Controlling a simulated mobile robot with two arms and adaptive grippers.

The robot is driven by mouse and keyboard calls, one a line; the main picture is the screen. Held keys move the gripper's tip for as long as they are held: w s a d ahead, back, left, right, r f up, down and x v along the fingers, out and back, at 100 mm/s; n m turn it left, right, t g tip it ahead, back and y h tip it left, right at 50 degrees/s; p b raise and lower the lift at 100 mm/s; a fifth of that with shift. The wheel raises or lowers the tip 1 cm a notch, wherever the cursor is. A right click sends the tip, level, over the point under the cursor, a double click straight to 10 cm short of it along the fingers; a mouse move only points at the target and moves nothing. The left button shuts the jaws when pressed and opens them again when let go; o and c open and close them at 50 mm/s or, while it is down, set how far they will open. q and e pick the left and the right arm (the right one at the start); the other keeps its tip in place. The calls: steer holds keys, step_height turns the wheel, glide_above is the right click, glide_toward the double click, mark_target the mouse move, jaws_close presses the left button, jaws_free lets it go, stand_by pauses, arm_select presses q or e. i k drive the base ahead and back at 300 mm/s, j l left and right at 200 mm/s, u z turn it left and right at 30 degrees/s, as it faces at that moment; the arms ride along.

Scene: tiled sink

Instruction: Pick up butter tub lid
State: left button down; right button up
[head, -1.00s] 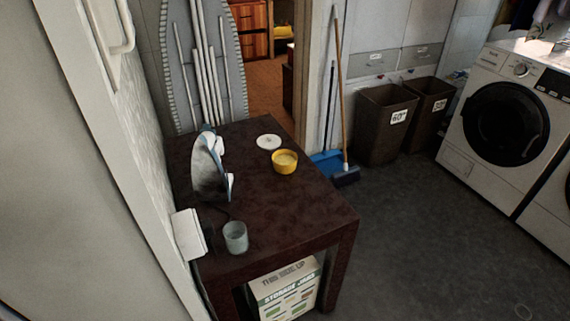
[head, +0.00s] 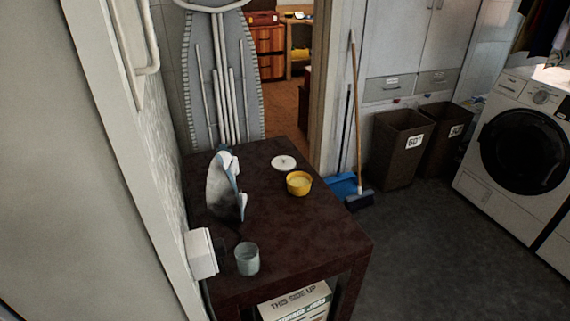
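A round white lid (head: 284,162) with a small knob lies flat on the dark brown table (head: 300,235), near its back edge. A yellow tub (head: 299,184) with pale yellow contents stands open just in front of the lid and slightly to its right. The lid and tub look close together, with a small gap. Neither of my grippers shows in the head view.
An iron (head: 224,186) stands upright on the table's left side. A grey-green cup (head: 247,259) is at the front left, and a white box-like object (head: 201,254) is by the wall. Open floor (head: 430,260) lies right of the table. A broom (head: 355,120) and bins (head: 400,150) stand behind.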

mark_target(280, 163)
steer(key=l+z, duration=0.1)
steer(key=z, duration=0.2)
steer(key=l+z, duration=0.1)
steer(key=z, duration=0.15)
steer(key=i+l+z, duration=0.15)
steer(key=i+l, duration=0.2)
steer(key=l, duration=0.25)
steer(key=i+l+z, duration=0.15)
steer(key=i+l, duration=0.25)
steer(key=l, duration=0.15)
steer(key=i+l+z, duration=0.15)
steer(key=i+l, duration=0.25)
steer(key=i+l+u, duration=0.15)
steer(key=i, duration=0.3)
steer(key=i+l+u, duration=0.2)
steer(key=i, duration=0.3)
steer(key=i+l+u, duration=0.15)
steer(key=i, duration=0.3)
steer(key=i+u, duration=0.25)
steer(key=u, duration=0.25)
steer(key=i+u, duration=0.25)
steer(key=u, duration=0.2)
steer(key=i+l+u, duration=0.1)
steer(key=i+u, duration=0.15)
steer(key=u, duration=0.25)
steer(key=i+l+u, duration=0.2)
steer(key=u, duration=0.25)
